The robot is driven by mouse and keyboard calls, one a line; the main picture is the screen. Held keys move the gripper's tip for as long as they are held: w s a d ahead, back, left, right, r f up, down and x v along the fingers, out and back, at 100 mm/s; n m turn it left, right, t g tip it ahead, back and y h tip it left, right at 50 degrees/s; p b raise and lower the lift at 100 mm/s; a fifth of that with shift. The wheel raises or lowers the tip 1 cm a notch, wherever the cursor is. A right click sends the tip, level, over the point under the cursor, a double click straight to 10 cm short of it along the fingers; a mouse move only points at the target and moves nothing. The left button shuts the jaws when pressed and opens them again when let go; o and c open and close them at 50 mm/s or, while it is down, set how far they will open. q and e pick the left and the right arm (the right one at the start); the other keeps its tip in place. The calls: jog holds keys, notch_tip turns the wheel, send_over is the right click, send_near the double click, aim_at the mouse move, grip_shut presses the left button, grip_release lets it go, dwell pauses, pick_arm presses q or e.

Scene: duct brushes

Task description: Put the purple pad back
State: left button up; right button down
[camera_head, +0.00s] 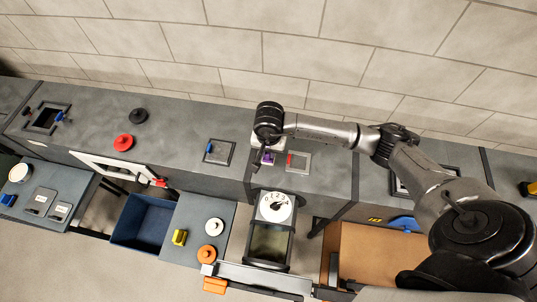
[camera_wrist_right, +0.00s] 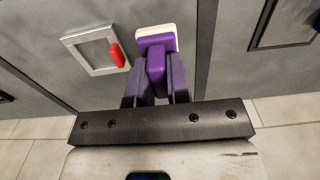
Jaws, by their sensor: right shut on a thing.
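The purple pad (camera_wrist_right: 156,38) has a pale white edge and a purple grip part. In the right wrist view my right gripper (camera_wrist_right: 157,75) is shut on that grip part, with a finger on each side. In the head view the purple pad (camera_head: 268,158) is a small patch under my right gripper (camera_head: 266,154), over the grey bench top. The gripper hides most of it there. Whether the pad touches the surface behind it, I cannot tell. My left gripper is not in view.
A square frame with a red handle (camera_head: 291,160) is close to the right gripper; it also shows in the right wrist view (camera_wrist_right: 116,55). A white dial (camera_head: 275,207) stands in front. A blue bin (camera_head: 142,222) and red knob (camera_head: 123,142) are to the left.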

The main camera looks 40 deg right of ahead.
aim_at(269, 157)
jog(key=shift+f+p, duration=0.5)
jog(key=shift+f, duration=1.55)
jog(key=shift+w, duration=0.1)
jog(key=shift+f, duration=0.15)
jog(key=c, duration=1.1)
grip_release()
